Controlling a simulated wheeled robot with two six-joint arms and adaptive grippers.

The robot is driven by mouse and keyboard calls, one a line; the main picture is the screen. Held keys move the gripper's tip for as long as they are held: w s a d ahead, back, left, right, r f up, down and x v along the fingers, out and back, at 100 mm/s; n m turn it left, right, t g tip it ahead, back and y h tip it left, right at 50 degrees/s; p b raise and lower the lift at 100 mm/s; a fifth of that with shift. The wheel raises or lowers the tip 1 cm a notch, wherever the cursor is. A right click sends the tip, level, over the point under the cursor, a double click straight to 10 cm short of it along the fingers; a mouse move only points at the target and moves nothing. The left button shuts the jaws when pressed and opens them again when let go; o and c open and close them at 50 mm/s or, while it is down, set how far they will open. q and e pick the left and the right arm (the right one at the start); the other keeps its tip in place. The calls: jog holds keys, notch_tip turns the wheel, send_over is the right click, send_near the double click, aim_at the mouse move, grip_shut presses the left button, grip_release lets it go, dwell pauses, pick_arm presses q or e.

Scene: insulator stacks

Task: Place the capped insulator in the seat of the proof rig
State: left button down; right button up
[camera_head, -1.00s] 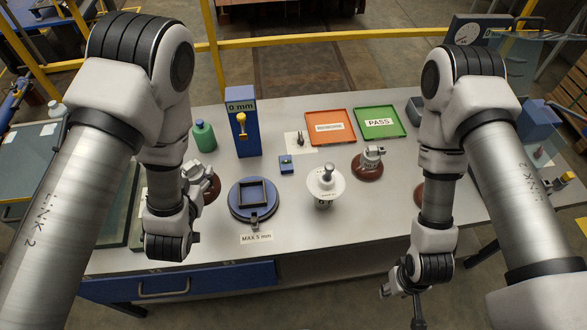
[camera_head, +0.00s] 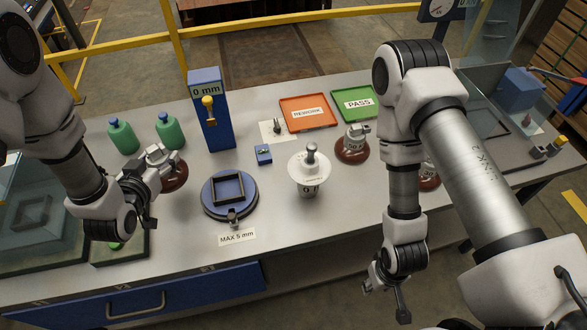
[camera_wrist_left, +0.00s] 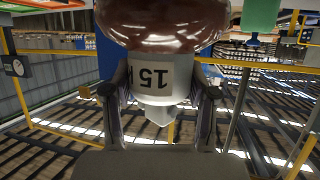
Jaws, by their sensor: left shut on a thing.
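A brown insulator (camera_head: 174,176) with a grey-white cap is at my left gripper (camera_head: 150,190). A glass-sided box (camera_head: 30,225) with a dark square frame is at far left. Which fixture is the proof rig is unclear. My right gripper (camera_head: 387,290) is open and empty at the table's front.
A blue 0 mm post (camera_head: 213,125), green bottles (camera_head: 124,138), a white insulator (camera_head: 309,168) and another capped brown insulator (camera_head: 352,148) stand on the table. An orange REWORK tray (camera_head: 290,126) and green PASS tray (camera_head: 343,93) lie behind. A dial (camera_head: 438,8) is upper right.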

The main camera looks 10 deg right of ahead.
pick_arm(q)
jog(key=shift+w+m+h+b, duration=0.4)
jog(key=shift+w+h+b, duration=0.1)
jog(key=shift+w, duration=0.3)
jog(key=shift+w+r, duration=0.1)
jog(key=shift+r, duration=0.3)
jog(key=shift+r+m+h, duration=0.25)
jog(key=shift+m+h, duration=0.05)
jog(key=shift+f, duration=0.45)
jog(key=p, duration=0.2)
send_over(180, 192)
notch_tip(180, 192, down, 9)
jog(key=shift+w+r, duration=0.1)
jog(key=shift+a+f, duration=0.1)
jog(key=shift+f, duration=0.15)
pick_arm(e)
jog(key=shift+f, duration=0.4)
pick_arm(q)
jog(key=shift+f+b, duration=0.1)
jog(key=shift+b, duration=0.25)
pick_arm(e)
jog(key=shift+s+f, duration=0.1)
pick_arm(q)
jog(key=shift+c, duration=1.7)
grip_release()
